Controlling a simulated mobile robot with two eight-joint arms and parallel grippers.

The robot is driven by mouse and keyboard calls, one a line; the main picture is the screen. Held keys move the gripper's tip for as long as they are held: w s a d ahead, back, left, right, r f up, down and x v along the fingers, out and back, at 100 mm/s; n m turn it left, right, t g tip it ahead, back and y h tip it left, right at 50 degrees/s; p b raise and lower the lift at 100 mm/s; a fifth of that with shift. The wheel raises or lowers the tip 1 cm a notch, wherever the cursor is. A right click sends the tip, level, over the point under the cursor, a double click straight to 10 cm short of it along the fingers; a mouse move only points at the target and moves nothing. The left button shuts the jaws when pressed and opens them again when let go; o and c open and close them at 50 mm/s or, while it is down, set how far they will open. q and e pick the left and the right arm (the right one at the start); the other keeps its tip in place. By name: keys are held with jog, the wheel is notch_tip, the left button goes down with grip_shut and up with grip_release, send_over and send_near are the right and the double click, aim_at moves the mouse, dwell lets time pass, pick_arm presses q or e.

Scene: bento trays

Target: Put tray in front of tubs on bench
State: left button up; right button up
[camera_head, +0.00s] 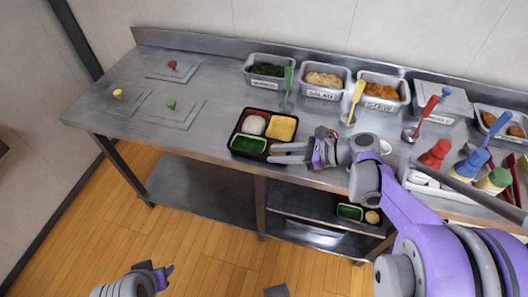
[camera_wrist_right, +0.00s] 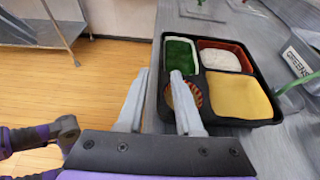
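A black bento tray (camera_head: 267,138) sits on the steel bench in front of the tubs. It holds green food, white food in a red section, a yellow slab and a small round cup, clearer in the right wrist view of the tray (camera_wrist_right: 248,123). My right gripper (camera_head: 276,153) is open at the tray's front right. In the wrist view its fingers (camera_wrist_right: 158,105) straddle the tray's wall, one outside and one over the cup; contact is unclear. Tubs stand behind: greens (camera_head: 264,85), salad (camera_head: 322,94), stew (camera_head: 381,103). My left gripper (camera_head: 160,275) is low, away from the bench.
Bench top (camera_head: 215,100) is clear left of the tray. Lidded panels with knobs (camera_head: 172,108) lie farther left. Utensils with green (camera_head: 288,88) and yellow (camera_head: 356,98) handles stand by the tubs. Squeeze bottles (camera_head: 435,155) are at right. Another tray (camera_head: 362,222) sits on the lower shelf.

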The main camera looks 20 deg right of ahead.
jog(key=v, duration=0.5)
jog(key=shift+s+d+r, duration=0.1)
jog(key=shift+s+d, duration=0.05)
jog(key=s+a+f+n+g+h, duration=0.3)
jog(key=s+a+f+n+h, duration=0.3)
jog(key=s+n, duration=0.4)
jog(key=s+f+n+h, duration=0.3)
jog(key=s+n+h, duration=0.2)
jog(key=n, duration=0.9)
jog(key=shift+s+d+f+n, duration=0.25)
jog(key=shift+s+d+n, duration=0.05)
jog(key=shift+s+d, duration=0.05)
